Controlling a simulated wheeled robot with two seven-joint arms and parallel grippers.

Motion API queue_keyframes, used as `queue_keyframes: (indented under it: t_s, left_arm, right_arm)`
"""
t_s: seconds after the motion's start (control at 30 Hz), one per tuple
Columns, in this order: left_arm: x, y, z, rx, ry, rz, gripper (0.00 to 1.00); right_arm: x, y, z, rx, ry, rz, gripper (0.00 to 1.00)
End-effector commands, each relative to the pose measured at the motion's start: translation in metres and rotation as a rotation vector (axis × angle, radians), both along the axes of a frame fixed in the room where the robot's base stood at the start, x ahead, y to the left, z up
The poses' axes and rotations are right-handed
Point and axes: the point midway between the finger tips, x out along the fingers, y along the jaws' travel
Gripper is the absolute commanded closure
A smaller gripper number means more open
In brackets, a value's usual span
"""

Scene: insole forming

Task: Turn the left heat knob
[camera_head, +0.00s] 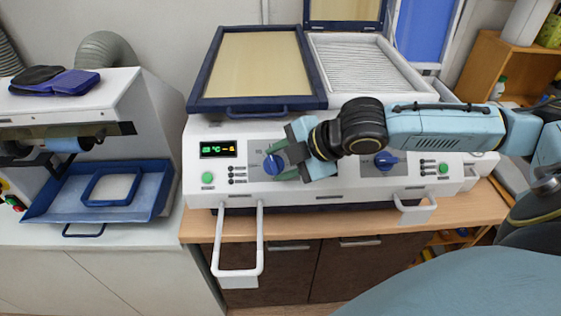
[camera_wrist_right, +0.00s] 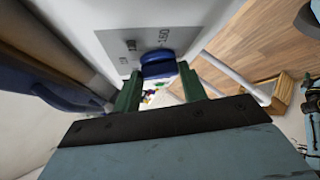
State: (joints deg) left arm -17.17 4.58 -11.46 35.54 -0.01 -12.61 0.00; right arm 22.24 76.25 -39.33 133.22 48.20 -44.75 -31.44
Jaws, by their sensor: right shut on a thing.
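The left heat knob (camera_head: 272,164) is blue and sits on the white front panel of the forming machine, just right of a lit green display (camera_head: 217,149). My right gripper (camera_head: 284,162) reaches in from the right and is shut on this knob. In the right wrist view the blue knob (camera_wrist_right: 158,66) shows between the green fingertips of the gripper (camera_wrist_right: 158,82), with part of a printed scale beside it. A second blue knob (camera_head: 386,161) is on the right half of the panel, below my right forearm. My left gripper is not in view.
A white handle (camera_head: 238,270) sticks out low at the front left, and another (camera_head: 416,212) at the front right. A blue-framed lid (camera_head: 262,104) lies on top of the machine. A second machine with a blue tray (camera_head: 60,205) stands at the left.

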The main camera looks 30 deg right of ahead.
Motion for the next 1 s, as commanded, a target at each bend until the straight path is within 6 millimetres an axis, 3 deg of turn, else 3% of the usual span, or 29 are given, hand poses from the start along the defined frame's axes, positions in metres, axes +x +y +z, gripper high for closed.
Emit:
queue_keyframes:
  t_s: [0.4,1.0]
  left_arm:
    - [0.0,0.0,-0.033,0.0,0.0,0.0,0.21]
    - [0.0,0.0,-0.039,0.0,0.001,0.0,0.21]
  right_arm:
    - [-0.003,0.001,-0.006,0.141,-0.088,-0.188,0.81]
    - [-0.003,0.0,-0.004,0.176,-0.107,-0.238,0.81]
